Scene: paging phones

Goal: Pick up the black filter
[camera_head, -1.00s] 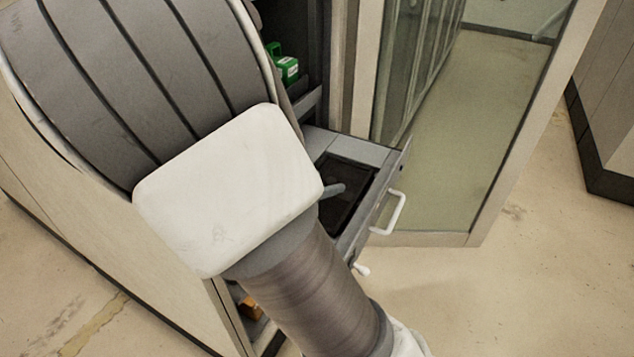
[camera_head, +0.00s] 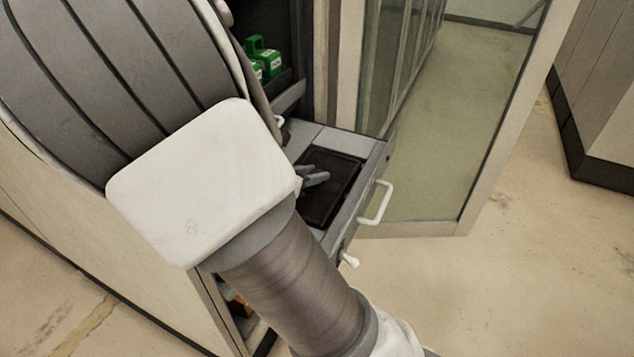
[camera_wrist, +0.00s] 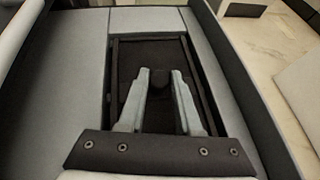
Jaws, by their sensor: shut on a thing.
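The black filter (camera_head: 341,174) is a flat dark rectangle in the open grey drawer (camera_head: 368,152), right of my arm in the head view. In the wrist view the filter (camera_wrist: 125,62) fills a recess in the drawer, with a raised dark knob at its middle. My gripper (camera_head: 322,175) is over the filter. In the wrist view my gripper's two grey fingers (camera_wrist: 160,78) stand on either side of the knob and are shut on it. The filter still lies in its recess. Part of it is hidden behind the fingers and the gripper body.
The drawer has a white handle (camera_head: 375,203) on its front. Green containers (camera_head: 262,62) stand on a shelf behind it. A glass door (camera_head: 425,130) stands open to the right. The floor (camera_head: 500,290) at the lower right is clear.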

